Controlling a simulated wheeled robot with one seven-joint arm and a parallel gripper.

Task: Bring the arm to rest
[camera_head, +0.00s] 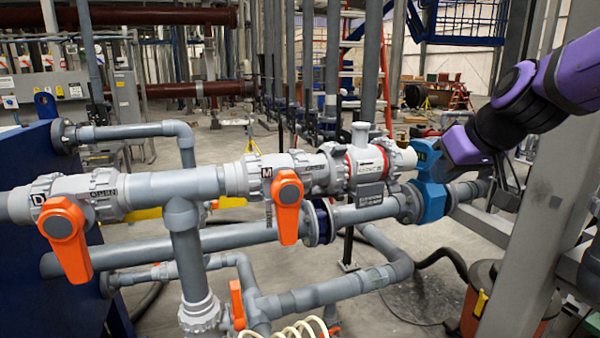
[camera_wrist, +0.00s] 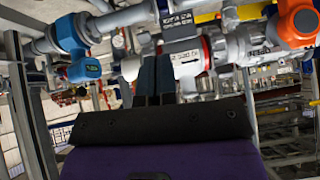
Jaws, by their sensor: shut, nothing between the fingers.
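My purple and black arm (camera_head: 510,105) reaches in from the upper right in the head view. Its purple wrist end (camera_head: 462,148) shows in front of or beside the blue pipe fitting (camera_head: 432,200); the gap between them cannot be told. In the wrist view, my gripper (camera_wrist: 157,62) has its two dark fingers together and nothing between them. The fingers point at the grey pipework, and the purple gripper body (camera_wrist: 165,162) fills the bottom of the picture. The fingertips cannot be made out clearly in the head view.
A grey pipe run crosses the front with orange handles marked D (camera_head: 66,240) and M (camera_head: 287,205) and a red-ringed white fitting (camera_head: 366,165). A grey steel post (camera_head: 545,200) stands close to my arm at right. A dark blue panel (camera_head: 25,160) stands at left.

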